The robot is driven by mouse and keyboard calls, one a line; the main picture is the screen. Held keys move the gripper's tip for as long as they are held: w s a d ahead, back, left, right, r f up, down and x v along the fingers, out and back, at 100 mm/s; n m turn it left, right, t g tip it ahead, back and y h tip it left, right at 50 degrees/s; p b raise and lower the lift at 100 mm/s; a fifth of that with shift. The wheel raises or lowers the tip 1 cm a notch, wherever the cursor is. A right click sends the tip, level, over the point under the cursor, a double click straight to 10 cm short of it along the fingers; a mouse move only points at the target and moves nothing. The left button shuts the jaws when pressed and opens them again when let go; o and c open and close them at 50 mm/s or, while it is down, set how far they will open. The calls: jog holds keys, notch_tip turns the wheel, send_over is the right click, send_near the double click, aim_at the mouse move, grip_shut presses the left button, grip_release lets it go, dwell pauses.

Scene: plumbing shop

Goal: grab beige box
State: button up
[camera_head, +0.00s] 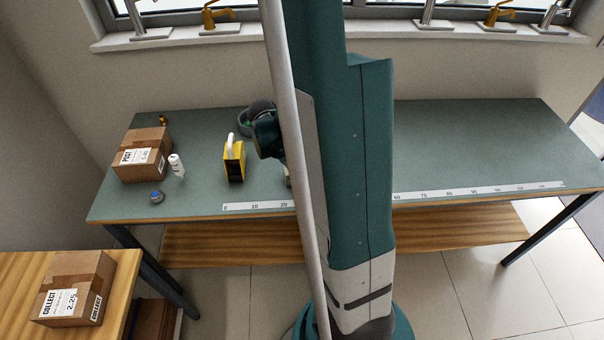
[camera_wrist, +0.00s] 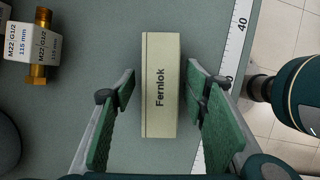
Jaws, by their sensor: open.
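The beige box (camera_wrist: 159,62), marked "Fernlok", lies on the grey-green bench top in the wrist view. My gripper (camera_wrist: 158,92) is open, with one green-padded finger on each side of the box's near part. The left finger stands apart from the box by a small gap; the right finger is close to its right side, and I cannot tell whether it touches. In the head view the box is mostly hidden behind my arm.
A ruler strip (camera_head: 258,206) runs along the bench's front edge. A yellow-black item (camera_head: 234,166), a cardboard box (camera_head: 143,154) and a white bottle (camera_head: 177,165) stand left. A brass fitting with a white label (camera_wrist: 36,44) lies left of the beige box. The bench's right side is clear.

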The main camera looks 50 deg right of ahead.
jog(key=c, duration=1)
jog(key=shift+r+p, duration=0.2)
jog(key=shift+p, duration=0.1)
jog(key=shift+r, duration=0.15)
jog(key=shift+r+p, duration=0.65)
jog(key=shift+r, duration=4.25)
